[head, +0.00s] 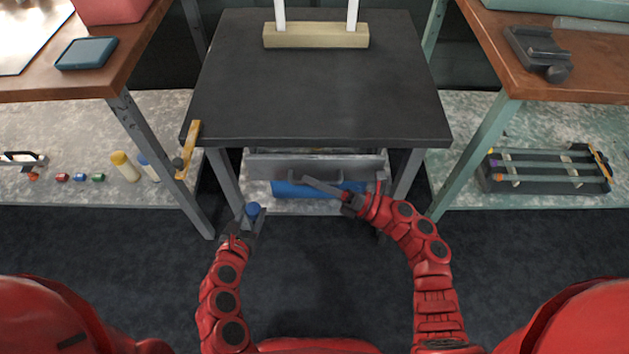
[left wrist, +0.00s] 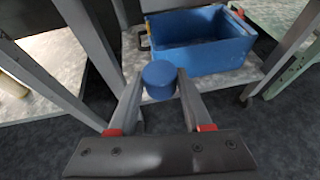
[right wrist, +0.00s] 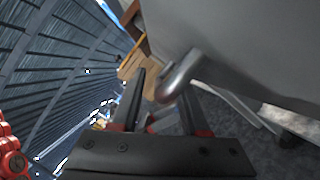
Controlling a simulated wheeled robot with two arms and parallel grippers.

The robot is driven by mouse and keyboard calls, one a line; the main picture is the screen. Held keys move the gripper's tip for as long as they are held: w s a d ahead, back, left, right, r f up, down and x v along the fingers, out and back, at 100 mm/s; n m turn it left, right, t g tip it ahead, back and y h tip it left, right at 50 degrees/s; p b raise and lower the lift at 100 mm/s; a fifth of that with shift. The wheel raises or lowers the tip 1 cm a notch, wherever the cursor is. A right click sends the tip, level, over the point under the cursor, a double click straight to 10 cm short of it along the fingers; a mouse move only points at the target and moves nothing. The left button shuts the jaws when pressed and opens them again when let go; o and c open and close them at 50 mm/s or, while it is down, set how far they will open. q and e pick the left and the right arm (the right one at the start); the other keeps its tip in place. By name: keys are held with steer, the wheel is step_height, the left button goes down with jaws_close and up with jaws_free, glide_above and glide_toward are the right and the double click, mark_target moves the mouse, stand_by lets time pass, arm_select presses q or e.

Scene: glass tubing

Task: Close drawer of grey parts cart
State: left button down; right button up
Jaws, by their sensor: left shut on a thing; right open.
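The grey parts cart has a black top (head: 315,85). Its grey drawer front (head: 290,166) shows below the top's front edge, with a narrow strip of the inside visible behind it. In the right wrist view a large grey surface (right wrist: 235,45), likely the drawer front, carries a curved metal handle (right wrist: 182,75). My right gripper (head: 322,190) is open just in front of the drawer, its fingers beside the handle; contact cannot be told. My left gripper (head: 251,213) is shut on a blue round cap (left wrist: 159,80), low in front of the cart's left leg.
A blue bin (left wrist: 205,40) stands on the cart's lower shelf, under the drawer. A wooden stand (head: 316,36) is on the cart top. Brown benches with metal legs (head: 160,160) flank the cart on both sides. The dark floor (head: 320,270) before the cart is clear.

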steer(key=shift+c, duration=0.2)
jaws_close()
steer(key=shift+w, duration=0.1)
stand_by(1.0)
